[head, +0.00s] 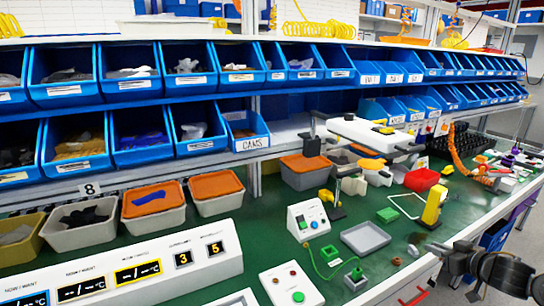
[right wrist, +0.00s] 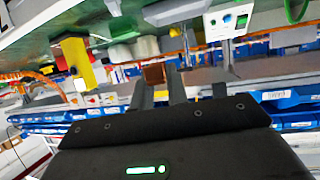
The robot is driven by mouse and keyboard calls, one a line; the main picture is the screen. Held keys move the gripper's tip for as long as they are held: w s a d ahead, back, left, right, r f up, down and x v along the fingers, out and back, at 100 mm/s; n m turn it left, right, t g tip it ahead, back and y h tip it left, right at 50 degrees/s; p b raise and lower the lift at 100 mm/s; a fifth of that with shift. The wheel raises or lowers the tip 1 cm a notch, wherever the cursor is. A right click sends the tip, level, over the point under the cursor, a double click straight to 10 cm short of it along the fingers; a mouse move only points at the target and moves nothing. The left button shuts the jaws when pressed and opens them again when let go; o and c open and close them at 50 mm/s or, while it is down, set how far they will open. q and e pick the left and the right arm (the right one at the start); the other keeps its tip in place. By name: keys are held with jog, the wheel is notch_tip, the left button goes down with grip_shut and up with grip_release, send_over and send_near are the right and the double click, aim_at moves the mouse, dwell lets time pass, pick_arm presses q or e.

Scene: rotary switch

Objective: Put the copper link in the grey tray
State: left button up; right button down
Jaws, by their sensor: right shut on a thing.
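My right gripper (head: 432,248) comes in from the right edge in the head view, over the front edge of the bench. In the right wrist view its fingers (right wrist: 156,82) are shut on a small copper-brown piece, the copper link (right wrist: 154,74), at their tips. My left gripper is not in view.
A white box with knobs (head: 308,220) stands left of the tray. A green block (head: 387,215) and a yellow upright device (head: 432,206) stand to its right. A small brown piece (head: 396,261) and a grey block with a green top (head: 356,278) lie near the front edge. Blue bins line the back.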

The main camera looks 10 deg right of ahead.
jog(key=s+a+n+g+y, duration=0.2)
jog(key=s+a+n+y, duration=0.1)
jog(key=a, duration=0.8)
jog(key=s+a+r+n+g+y, duration=0.1)
jog(key=s+a+n+g+y, duration=0.1)
jog(key=a, duration=1)
jog(key=s+a+r+n+g+y, duration=0.1)
jog(key=s+a+n+y, duration=0.3)
jog(key=a, duration=0.8)
jog(key=shift+s+g, duration=0.25)
jog(key=shift+g, duration=0.15)
jog(key=shift+f, duration=0.1)
